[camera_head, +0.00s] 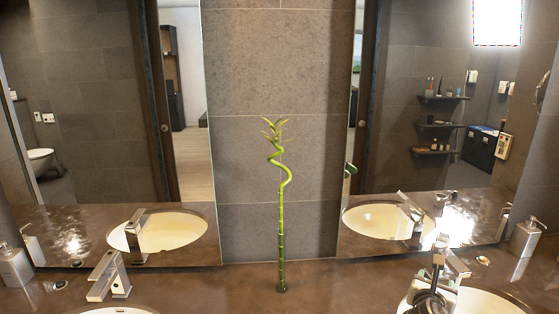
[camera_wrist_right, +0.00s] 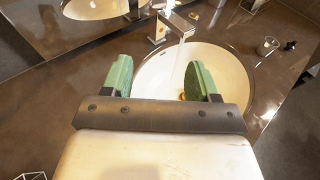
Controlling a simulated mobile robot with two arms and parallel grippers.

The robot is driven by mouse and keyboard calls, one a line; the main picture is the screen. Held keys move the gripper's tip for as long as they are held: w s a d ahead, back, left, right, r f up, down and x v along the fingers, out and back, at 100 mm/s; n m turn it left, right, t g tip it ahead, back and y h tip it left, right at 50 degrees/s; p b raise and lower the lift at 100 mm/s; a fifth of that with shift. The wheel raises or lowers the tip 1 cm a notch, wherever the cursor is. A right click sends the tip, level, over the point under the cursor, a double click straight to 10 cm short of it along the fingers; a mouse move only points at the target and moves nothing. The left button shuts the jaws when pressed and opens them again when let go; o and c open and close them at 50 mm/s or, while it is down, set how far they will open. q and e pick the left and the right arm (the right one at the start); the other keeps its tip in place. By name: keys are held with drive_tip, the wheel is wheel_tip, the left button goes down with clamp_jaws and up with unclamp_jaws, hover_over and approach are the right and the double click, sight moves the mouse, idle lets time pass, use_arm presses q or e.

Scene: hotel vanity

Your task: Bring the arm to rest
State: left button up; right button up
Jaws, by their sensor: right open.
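My right gripper (camera_wrist_right: 159,78) shows in the right wrist view with its two green fingers wide apart and nothing between them. It is over the right sink (camera_wrist_right: 218,68), with the faucet (camera_wrist_right: 172,26) just beyond the fingers. My left gripper is not in view.
A left sink (camera_head: 118,311) with a faucet (camera_head: 108,277) is at the lower left. A bamboo stalk (camera_head: 281,240) stands mid-counter by the wall. Soap dispensers (camera_head: 14,266) (camera_head: 525,238) stand at both ends. Mirrors line the back.

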drive_tip(key=s+a+f+m+g+y, duration=0.2)
drive_tip(key=s+a+f+m, duration=0.4)
drive_tip(key=s, duration=0.3)
drive_tip(key=s+a+f+m+g+y, duration=0.25)
drive_tip(key=s+f+m, duration=0.25)
drive_tip(key=s+m, duration=0.35)
drive_tip(key=s+a+m+g+y, duration=0.2)
drive_tip(key=s+a+m, duration=0.3)
drive_tip(key=s, duration=0.5)
drive_tip(key=s+a+m+g+y, duration=0.3)
drive_tip(key=s+m, duration=0.5)
drive_tip(key=s, duration=0.1)
wheel_tip(320, 180, down, 29)
drive_tip(key=b, duration=0.4)
use_arm(q)
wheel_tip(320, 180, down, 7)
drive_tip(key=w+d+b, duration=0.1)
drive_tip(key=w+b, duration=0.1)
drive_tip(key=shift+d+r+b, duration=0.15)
drive_tip(key=shift+b, duration=0.2)
use_arm(e)
drive_tip(key=s+d+f+n+g, duration=0.1)
drive_tip(key=s+d+f+g, duration=0.1)
drive_tip(key=s+f, duration=1.5)
wheel_tip(320, 180, down, 3)
drive_tip(key=shift+s+d, duration=0.2)
drive_tip(key=shift+d, duration=0.15)
